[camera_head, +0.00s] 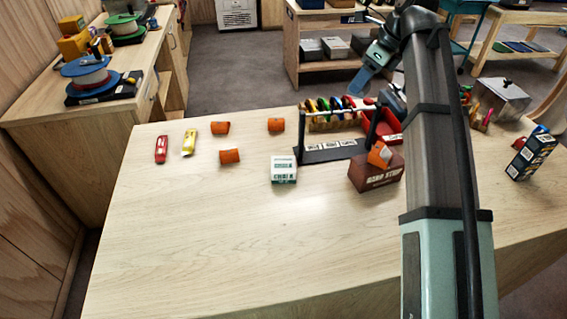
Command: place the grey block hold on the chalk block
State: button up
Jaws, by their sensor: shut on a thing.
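The chalk block (284,169), a small white and green box with lettering, stands on the table left of the black rack. My gripper (373,66) is up at the top right, beyond the rack and well away from the chalk block. It is shut on a blue-grey block, which looks like the grey block hold (361,82), raised and tilted. The fingers are small and hard to make out, and my arm hides part of the area on the right.
The black rack (330,151) with several coloured items and a brown box (376,174) with an orange piece (379,154) on top stand right of the chalk block. Orange pieces (229,157), a yellow item (189,142) and a red one (161,149) lie left. The front table is clear.

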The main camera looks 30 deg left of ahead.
jog(key=s+a+n+g, duration=0.1)
jog(key=s+a+n, duration=0.1)
jog(key=s+a, duration=0.5)
jog(key=s+a+n+g, duration=0.1)
jog(key=s+a+n, duration=0.15)
jog(key=s, duration=0.85)
send_over(278, 163)
jog(key=d, duration=0.2)
notch_tip(278, 163, down, 5)
jog(key=shift+w+a+f, duration=0.1)
jog(key=shift+w+f, duration=0.1)
jog(key=shift+f, duration=2.4)
jog(key=shift+w+a+f, duration=0.1)
jog(key=shift+w+f, duration=0.1)
jog(key=shift+f, duration=2.4)
jog(key=o, duration=1.1)
jog(key=shift+f, duration=0.15)
jog(key=shift+c, duration=0.2)
jog(key=v, duration=1.2)
jog(key=shift+s+r, duration=0.15)
jog(key=shift+r, duration=0.1)
